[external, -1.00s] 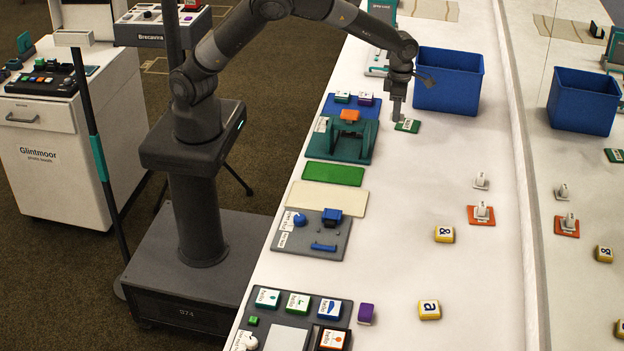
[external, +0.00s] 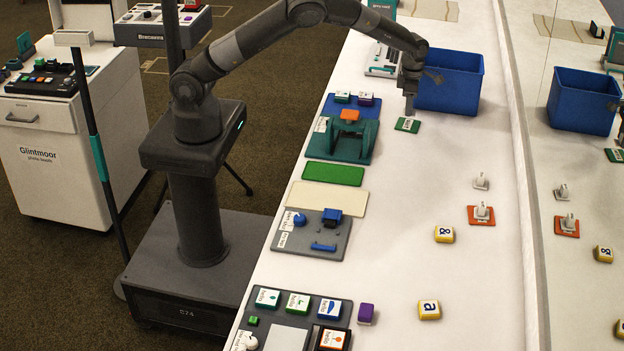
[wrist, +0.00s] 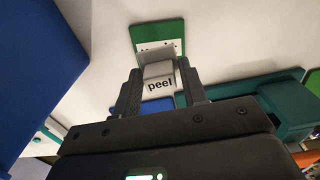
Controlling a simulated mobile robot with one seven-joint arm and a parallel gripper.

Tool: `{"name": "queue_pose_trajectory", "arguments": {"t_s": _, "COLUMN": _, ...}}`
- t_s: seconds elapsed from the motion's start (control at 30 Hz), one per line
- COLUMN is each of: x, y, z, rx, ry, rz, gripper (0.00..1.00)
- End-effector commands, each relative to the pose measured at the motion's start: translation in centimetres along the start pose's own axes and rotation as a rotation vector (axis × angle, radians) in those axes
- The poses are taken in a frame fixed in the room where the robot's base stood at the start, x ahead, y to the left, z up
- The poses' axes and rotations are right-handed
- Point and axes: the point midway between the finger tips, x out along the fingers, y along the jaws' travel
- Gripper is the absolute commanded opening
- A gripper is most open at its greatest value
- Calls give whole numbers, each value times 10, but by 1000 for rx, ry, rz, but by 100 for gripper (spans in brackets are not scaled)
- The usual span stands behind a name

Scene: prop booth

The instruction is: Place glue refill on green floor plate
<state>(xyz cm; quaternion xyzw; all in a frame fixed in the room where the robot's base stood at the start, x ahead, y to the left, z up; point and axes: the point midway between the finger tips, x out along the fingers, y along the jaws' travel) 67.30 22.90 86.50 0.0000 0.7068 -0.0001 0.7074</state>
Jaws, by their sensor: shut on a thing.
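My gripper (wrist: 160,92) is shut on a pale grey block (wrist: 158,70) with a label reading "peel". No view shows wording that marks it as the glue refill. In the external view my gripper (external: 409,90) points down beside the blue bin, at the far edge of a small green plate (external: 407,126) with a white label. The plate also shows in the wrist view (wrist: 164,33), just beyond the block. I cannot tell whether the block touches the plate. A larger plain green plate (external: 333,174) lies to the left, nearer my base.
The blue bin (external: 448,82) stands close to my gripper on the right. A teal fixture (external: 343,143) with an orange top is to the left. An orange plate (external: 473,215) with a grey piece and yellow blocks (external: 444,234) lie nearer the front. The table between is clear.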

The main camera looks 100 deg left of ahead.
Motion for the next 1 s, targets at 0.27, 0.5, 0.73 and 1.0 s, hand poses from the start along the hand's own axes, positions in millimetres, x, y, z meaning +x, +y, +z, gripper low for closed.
{"name": "queue_pose_trajectory", "arguments": {"t_s": 0.27, "x": 33, "y": 1, "z": -1, "rx": 1, "ry": 3, "rz": -1, "gripper": 17}}
{"name": "queue_pose_trajectory", "arguments": {"t_s": 0.5, "x": 40, "y": 1, "z": 0, "rx": 1, "ry": -1, "rz": 1, "gripper": 17}}
{"name": "queue_pose_trajectory", "arguments": {"t_s": 0.73, "x": 44, "y": 0, "z": 0, "rx": 1, "ry": 0, "rz": 0, "gripper": 41}}
{"name": "queue_pose_trajectory", "arguments": {"t_s": 1.0, "x": 43, "y": 0, "z": 0, "rx": 1, "ry": 0, "rz": 0, "gripper": 61}}
